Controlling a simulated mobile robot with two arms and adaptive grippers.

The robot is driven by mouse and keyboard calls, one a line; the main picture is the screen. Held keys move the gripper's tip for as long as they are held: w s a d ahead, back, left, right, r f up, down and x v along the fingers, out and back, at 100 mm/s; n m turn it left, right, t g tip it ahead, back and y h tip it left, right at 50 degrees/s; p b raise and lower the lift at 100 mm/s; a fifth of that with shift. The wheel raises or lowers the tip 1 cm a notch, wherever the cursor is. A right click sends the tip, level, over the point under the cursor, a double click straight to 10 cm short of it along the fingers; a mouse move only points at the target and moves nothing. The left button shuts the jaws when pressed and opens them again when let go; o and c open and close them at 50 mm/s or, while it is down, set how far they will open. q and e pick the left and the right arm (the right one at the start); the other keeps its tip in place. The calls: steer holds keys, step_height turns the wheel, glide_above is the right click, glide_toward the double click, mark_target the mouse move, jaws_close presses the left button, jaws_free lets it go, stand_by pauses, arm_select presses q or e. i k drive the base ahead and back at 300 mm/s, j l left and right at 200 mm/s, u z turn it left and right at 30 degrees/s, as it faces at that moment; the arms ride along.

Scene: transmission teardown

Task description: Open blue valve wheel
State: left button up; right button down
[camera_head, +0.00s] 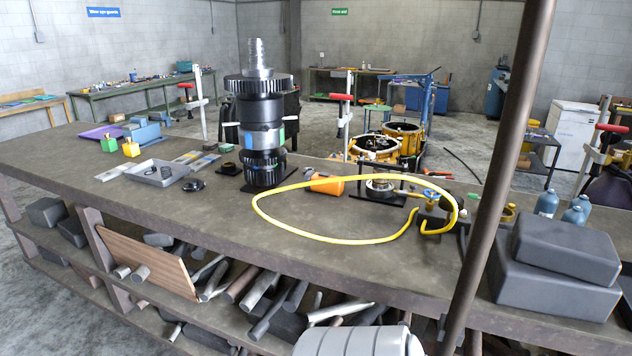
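The blue valve wheel (434,194) is small and sits on top of a brass valve fitting, toward the right part of the long workbench (330,270). A yellow hose (318,238) loops over the bench top and ends by the fitting, below the wheel. The wheel shows from above and the side, with nothing touching it that I can see. Its turned position is too small to tell.
A tall gear shaft assembly (262,130) stands left of the hose. Dark grey blocks (552,268) are stacked right of the valve, with blue bottles (547,203) behind. A dark upright pole (497,180) crosses the view right of the wheel.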

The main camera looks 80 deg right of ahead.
mark_target(432, 195)
steer(key=i+z, duration=0.15)
steer(key=z, duration=1.6)
